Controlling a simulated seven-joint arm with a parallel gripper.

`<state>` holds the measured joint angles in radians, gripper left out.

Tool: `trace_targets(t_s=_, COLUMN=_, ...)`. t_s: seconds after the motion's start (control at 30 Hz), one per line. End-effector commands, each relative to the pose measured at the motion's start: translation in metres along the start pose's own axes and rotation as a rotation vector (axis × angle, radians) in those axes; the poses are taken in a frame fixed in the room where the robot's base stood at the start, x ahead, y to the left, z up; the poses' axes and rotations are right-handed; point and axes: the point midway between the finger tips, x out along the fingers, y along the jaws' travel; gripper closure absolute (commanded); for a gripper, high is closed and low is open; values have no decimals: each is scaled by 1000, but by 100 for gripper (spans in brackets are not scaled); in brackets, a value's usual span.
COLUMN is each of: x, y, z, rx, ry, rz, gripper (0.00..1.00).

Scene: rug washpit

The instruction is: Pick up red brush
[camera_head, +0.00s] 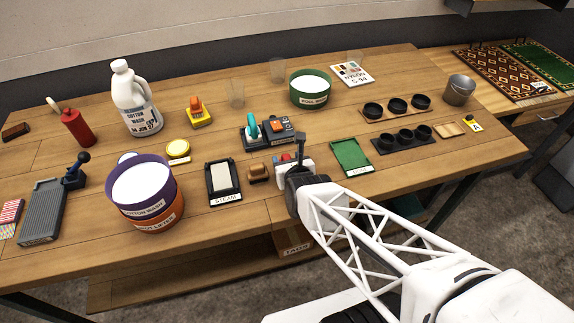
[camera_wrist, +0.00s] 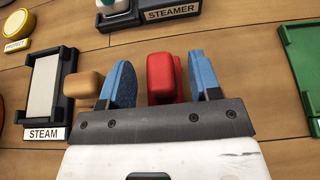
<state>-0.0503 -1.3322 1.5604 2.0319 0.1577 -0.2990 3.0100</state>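The red brush (camera_wrist: 161,76) lies on the wooden table, with its red top between my fingers in the wrist view. A small part of its red top (camera_head: 286,157) shows in the head view, mostly hidden by my gripper. My gripper (camera_wrist: 160,66) has two blue-padded fingers spread apart, one on each side of the brush. Narrow gaps show between the brush and both pads, so it is open and not closed on it. In the head view my gripper (camera_head: 299,153) points down at the brush. How far it is above the table I cannot tell.
A tan brush (camera_wrist: 82,84) lies close left of my left finger, beside the STEAM tray (camera_wrist: 33,133). The STEAMER stand (camera_wrist: 170,13) is behind. A green tray (camera_head: 352,157) stands to the right. Bare table lies between it and my right finger.

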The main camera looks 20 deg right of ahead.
Motion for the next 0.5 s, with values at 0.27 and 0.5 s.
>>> trace_targets(t_s=0.27, x=0, y=0, z=0, rx=0, ry=0, rz=0, gripper=83)
trace_targets(t_s=0.5, x=0, y=0, z=0, rx=0, ry=0, rz=0, gripper=83)
